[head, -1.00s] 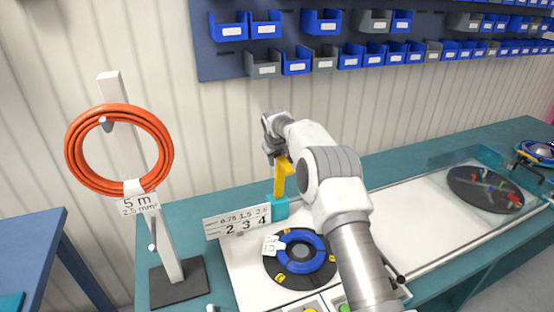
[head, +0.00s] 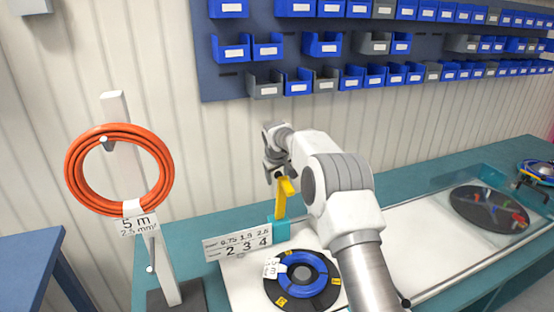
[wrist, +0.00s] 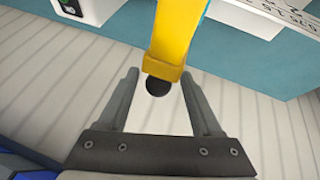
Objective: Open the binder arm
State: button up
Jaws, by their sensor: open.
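The binder arm is a yellow bar (head: 282,204) rising from a teal block (head: 280,229) behind the black reel disc. In the wrist view the yellow bar (wrist: 177,38) comes down from the top, its end between my fingertips, with a dark round knob (wrist: 157,87) just below it. My gripper (wrist: 160,76) is open, with a finger on each side of the bar's end and visible gaps. In the head view my gripper (head: 277,175) is at the bar's upper end, partly hidden by my wrist. Contact cannot be told.
A blue cable coil (head: 321,270) lies on the black disc in front. A white number sign (head: 238,243) stands beside the teal block. An orange coil (head: 77,170) hangs on a stand at left. Blue bins (head: 298,85) line the wall behind. A clear cover (head: 470,180) is at right.

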jog(key=b+v, duration=0.1)
jog(key=v, duration=1.2)
jog(key=shift+s+r+b, duration=0.15)
jog(key=shift+r+b, duration=0.05)
jog(key=shift+b, duration=0.15)
